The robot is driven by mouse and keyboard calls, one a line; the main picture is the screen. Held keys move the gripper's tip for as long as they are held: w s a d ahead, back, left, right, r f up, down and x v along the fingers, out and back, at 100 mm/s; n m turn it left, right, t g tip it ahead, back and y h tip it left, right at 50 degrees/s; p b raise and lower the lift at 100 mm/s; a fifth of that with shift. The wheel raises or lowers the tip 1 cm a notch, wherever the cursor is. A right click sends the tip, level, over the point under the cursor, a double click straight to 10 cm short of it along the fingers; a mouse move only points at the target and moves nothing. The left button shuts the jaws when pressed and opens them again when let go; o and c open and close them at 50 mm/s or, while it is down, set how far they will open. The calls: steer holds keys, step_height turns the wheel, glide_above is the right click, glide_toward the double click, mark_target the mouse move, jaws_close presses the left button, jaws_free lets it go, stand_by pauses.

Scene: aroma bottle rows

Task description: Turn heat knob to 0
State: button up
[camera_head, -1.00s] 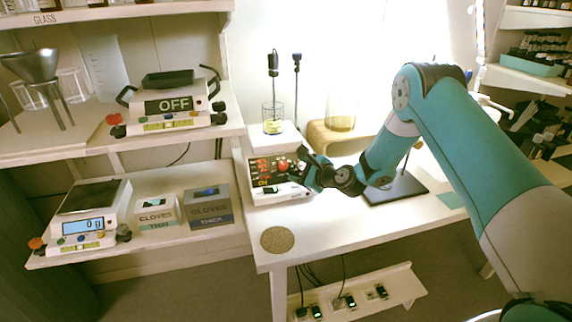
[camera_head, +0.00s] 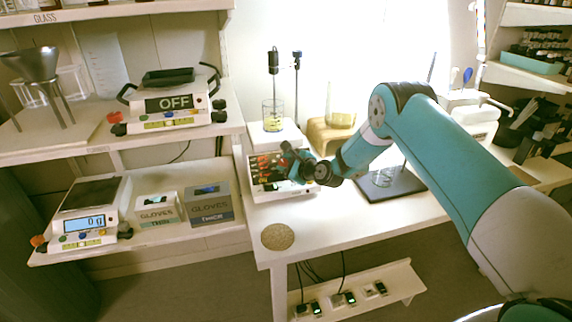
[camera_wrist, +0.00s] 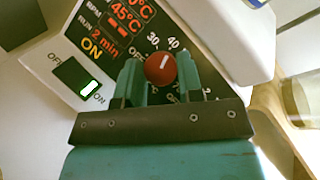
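In the wrist view a round red knob (camera_wrist: 160,68) sits on the black panel (camera_wrist: 97,20) of a white hotplate device. Its white mark points up and slightly right, near the printed 30 and 40. My gripper (camera_wrist: 160,78) has one finger on each side of this knob, close against it, and appears shut on it. The fingers and palm hide part of the dial scale. In the head view the device (camera_head: 285,190) stands on the table, and my gripper (camera_head: 297,165) covers the right part of its front.
A beaker (camera_head: 272,115) stands on top of the device, with a probe above it. A black stand base (camera_head: 392,184) is right of my gripper. A round cork mat (camera_head: 278,237) lies at the table's front left. A lit green switch (camera_wrist: 90,88) is left of my fingers.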

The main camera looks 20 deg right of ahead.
steer(key=shift+n, duration=0.3)
steer(key=n+g+b, duration=0.2)
steer(key=n, duration=0.1)
steer(key=shift+n+y, duration=0.3)
steer(key=shift+n, duration=0.1)
steer(key=n+g, duration=0.1)
steer(key=n+g+b, duration=0.1)
steer(key=n, duration=0.1)
steer(key=shift+w+r+n, duration=0.15)
steer(key=shift+n, duration=0.15)
steer(key=n+g+h, duration=0.1)
steer(key=n+g, duration=0.1)
steer(key=n, duration=0.2)
steer(key=shift+r+b, duration=0.1)
steer(key=shift+b, duration=0.3)
steer(key=shift+w+n+g+h, duration=0.1)
steer(key=shift+n+g+h, duration=0.65)
steer(key=shift+n, duration=0.85)
steer(key=o, duration=0.9)
steer(key=shift+r, duration=0.1)
